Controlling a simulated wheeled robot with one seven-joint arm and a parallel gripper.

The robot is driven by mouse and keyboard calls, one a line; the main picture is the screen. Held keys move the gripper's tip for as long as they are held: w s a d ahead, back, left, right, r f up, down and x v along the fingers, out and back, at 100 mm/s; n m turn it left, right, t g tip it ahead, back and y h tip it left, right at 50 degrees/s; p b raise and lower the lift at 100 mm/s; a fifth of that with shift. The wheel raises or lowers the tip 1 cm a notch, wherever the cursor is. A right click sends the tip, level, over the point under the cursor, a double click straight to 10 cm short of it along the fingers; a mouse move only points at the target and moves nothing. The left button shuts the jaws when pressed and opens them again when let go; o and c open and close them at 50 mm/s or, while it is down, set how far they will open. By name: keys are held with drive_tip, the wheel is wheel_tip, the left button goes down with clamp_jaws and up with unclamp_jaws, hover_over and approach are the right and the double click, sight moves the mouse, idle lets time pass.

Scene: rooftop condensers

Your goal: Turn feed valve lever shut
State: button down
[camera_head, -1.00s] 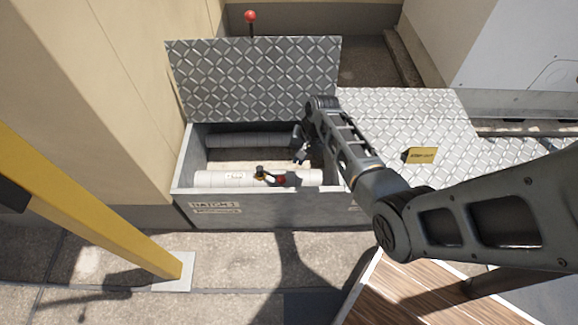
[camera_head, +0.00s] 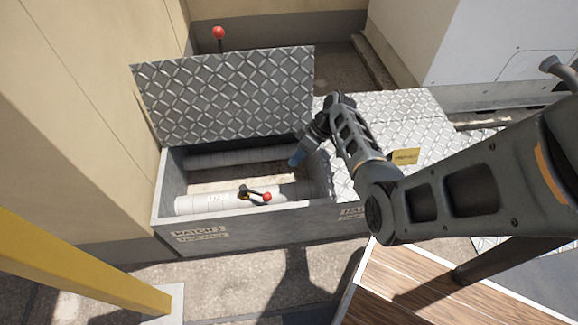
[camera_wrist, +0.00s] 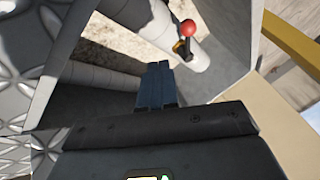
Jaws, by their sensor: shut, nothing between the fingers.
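The feed valve lever (camera_head: 257,192) sits on the front white pipe (camera_head: 205,203) inside the open hatch box. Its red ball end (camera_head: 267,197) points right, roughly along the pipe. In the wrist view the red ball (camera_wrist: 188,28) and the valve's yellow and black body (camera_wrist: 180,47) show beyond my fingers, up and to the right. My gripper (camera_head: 296,157) is at the right end of the box opening, behind and to the right of the lever and apart from it. Its blue-grey fingers (camera_wrist: 155,72) are together and empty in the wrist view.
The raised tread-plate lid (camera_head: 225,100) stands behind the opening, with a second red ball on a post (camera_head: 219,33) behind it. The box's front wall (camera_head: 270,225) borders the opening. A second pipe (camera_head: 225,157) runs at the back. A yellow post (camera_head: 80,265) stands front left.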

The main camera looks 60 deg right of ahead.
sight(268, 200)
drive_tip(key=b+x, duration=0.3)
drive_tip(key=x, duration=0.5)
drive_tip(key=shift+f+b, duration=0.35)
drive_tip(key=a, duration=0.2)
drive_tip(key=shift+a+f, duration=0.1)
drive_tip(key=shift+a, duration=0.2)
drive_tip(key=shift+w+a+f, duration=0.1)
drive_tip(key=shift+a, duration=0.65)
drive_tip(key=shift+s+a+r+m+t+h+p, duration=0.15)
drive_tip(key=shift+a+m+p, duration=0.25)
drive_tip(key=shift+p, duration=0.2)
drive_tip(key=shift+s+a+r+m+t+h+p, duration=0.15)
drive_tip(key=shift+a+m+p, duration=0.25)
drive_tip(key=shift+p, duration=0.2)
drive_tip(key=m+p, duration=0.1)
drive_tip(key=a+m+h+p, duration=0.1)
drive_tip(key=shift+s+a+f+m+t, duration=0.1)
drive_tip(key=shift+s+a+m+t, duration=0.15)
drive_tip(key=shift+m+t, duration=0.15)
drive_tip(key=shift+a+f+h+p, duration=0.2)
drive_tip(key=shift+a+h+p, duration=0.1)
drive_tip(key=shift+a, duration=0.25)
